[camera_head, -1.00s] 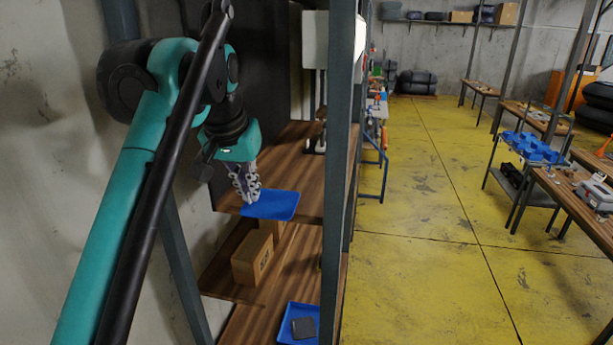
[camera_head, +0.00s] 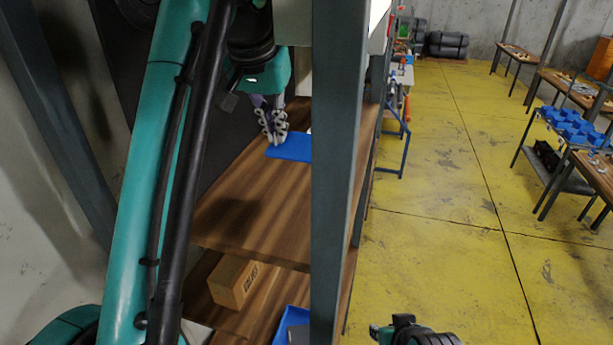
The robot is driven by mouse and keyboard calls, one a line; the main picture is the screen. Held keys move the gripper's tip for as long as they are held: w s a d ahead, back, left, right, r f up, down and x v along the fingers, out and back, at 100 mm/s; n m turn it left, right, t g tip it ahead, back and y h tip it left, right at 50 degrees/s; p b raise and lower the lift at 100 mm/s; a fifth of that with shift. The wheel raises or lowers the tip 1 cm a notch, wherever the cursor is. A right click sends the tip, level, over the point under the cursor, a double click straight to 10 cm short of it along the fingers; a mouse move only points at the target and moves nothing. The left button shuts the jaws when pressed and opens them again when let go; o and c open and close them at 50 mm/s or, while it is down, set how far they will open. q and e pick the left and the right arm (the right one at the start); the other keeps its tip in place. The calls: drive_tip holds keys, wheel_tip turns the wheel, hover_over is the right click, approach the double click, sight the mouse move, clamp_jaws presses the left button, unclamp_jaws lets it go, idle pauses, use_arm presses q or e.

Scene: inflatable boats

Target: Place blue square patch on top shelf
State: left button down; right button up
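The blue square patch (camera_head: 290,147) is a thin flat bright-blue sheet, partly hidden by the grey rack post. My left gripper (camera_head: 276,140) comes down from above, with its fingers close together at the patch's left edge, and appears to be shut on it. The patch is over the far part of the wooden upper shelf (camera_head: 245,215). I cannot tell whether it touches the board. Part of my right arm's end (camera_head: 418,335) shows at the bottom edge; its fingers cannot be made out.
The grey rack post (camera_head: 338,180) stands upright just right of the patch. A cardboard box (camera_head: 234,281) and a blue tray (camera_head: 287,322) are below the upper shelf. The upper shelf's near part is bare. Yellow floor is open to the right, with workbenches beyond.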

sight(273, 149)
use_arm(q)
drive_tip(key=f, duration=0.1)
drive_tip(key=f+b, duration=0.1)
drive_tip(key=f, duration=0.1)
drive_tip(key=s+f, duration=0.1)
drive_tip(key=f, duration=0.1)
drive_tip(key=shift+a+f+b, duration=0.1)
drive_tip(key=shift+a+b, duration=0.05)
drive_tip(key=shift+b, duration=0.25)
drive_tip(key=shift+w+f, duration=0.15)
drive_tip(key=shift+f, duration=0.2)
wheel_tip(273, 149, down, 3)
drive_tip(key=shift+f, duration=0.4)
drive_tip(key=shift+f, duration=0.15)
drive_tip(key=c, duration=1.7)
unclamp_jaws()
